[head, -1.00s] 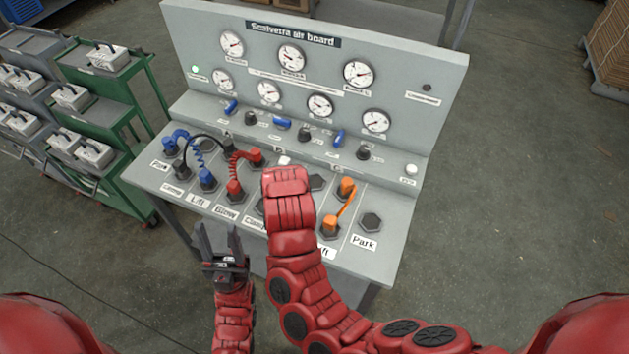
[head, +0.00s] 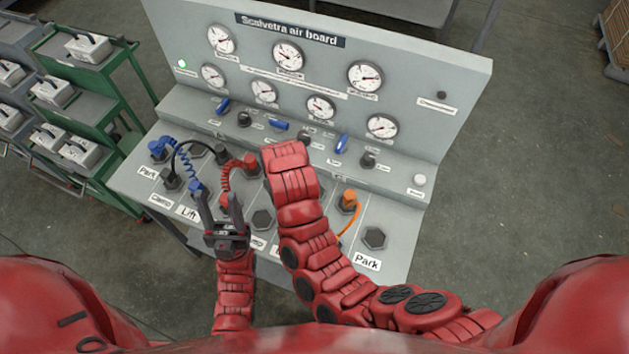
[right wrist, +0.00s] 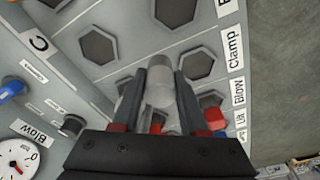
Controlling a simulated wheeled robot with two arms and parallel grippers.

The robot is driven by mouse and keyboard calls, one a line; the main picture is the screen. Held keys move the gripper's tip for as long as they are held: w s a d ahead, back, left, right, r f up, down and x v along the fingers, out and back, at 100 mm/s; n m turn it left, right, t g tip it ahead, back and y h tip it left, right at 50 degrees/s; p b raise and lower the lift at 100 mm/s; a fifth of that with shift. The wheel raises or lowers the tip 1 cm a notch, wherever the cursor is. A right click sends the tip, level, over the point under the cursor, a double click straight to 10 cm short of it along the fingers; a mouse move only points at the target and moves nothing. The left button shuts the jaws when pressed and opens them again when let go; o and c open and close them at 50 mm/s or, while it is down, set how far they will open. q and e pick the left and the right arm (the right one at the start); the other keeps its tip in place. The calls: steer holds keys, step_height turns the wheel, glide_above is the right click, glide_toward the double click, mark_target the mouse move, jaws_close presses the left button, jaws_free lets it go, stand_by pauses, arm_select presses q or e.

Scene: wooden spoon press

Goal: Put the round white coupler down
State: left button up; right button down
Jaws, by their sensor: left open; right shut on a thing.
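The round white coupler (right wrist: 159,91) is a pale cylinder in the right wrist view. My right gripper (right wrist: 161,80) is shut on it, with dark fingers on both sides. It is over the sloped panel among hexagonal sockets; I cannot tell whether it touches the panel. In the head view my right wrist (head: 290,172) hides the coupler and the fingers. My left gripper (head: 218,208) is open, its fingers pointing up over the front part of the panel near the Lift label (head: 187,211) and a blue coupler (head: 196,187).
The air board (head: 350,150) has gauges and small valves at the back. Red (head: 250,161) and orange (head: 349,197) couplers with hoses stand on its panel. Bare hexagonal sockets show near Park (head: 374,237) and Clamp (right wrist: 200,60). A green cart (head: 92,133) stands left.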

steer(key=w+d, duration=0.1)
steer(key=d, duration=0.1)
steer(key=w+d, duration=0.4)
steer(key=d, duration=0.1)
steer(key=shift+w+f, duration=0.25)
steer(key=shift+w+d+f, duration=0.1)
steer(key=shift+w+d, duration=0.1)
steer(key=shift+d, duration=0.1)
steer(key=shift+w+d+p, duration=0.2)
steer(key=shift+d+p, duration=0.1)
steer(key=shift+d, duration=0.15)
step_height(320, 180, down, 3)
steer(key=shift+p, duration=1.1)
steer(key=shift+w+f, duration=0.1)
steer(key=shift+f, duration=0.2)
steer(key=shift+f, duration=0.1)
